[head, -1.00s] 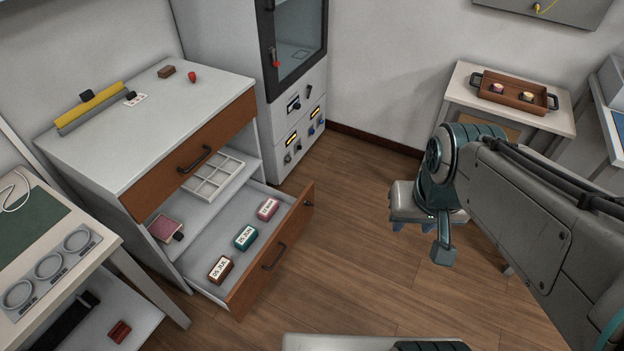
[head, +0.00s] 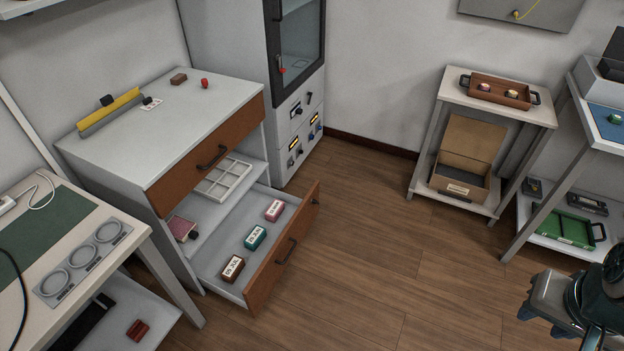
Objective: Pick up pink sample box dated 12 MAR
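The pink sample box (head: 274,210) lies in the open lower drawer (head: 270,265) of the white cabinet, at the back right of a row of three. Its white label is too small to read here. A teal box (head: 255,237) is in the middle, and a dark brown box (head: 232,268) is at the near left. My gripper (head: 543,322) is at the bottom right edge, over the floor and far to the right of the drawer.
The cabinet top (head: 190,115) holds small items. A low shelf with a white divided tray (head: 222,178) sits above the drawer's back. A side table (head: 540,112) bears a brown tray, with an open carton (head: 462,170) below. The wood floor between is clear.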

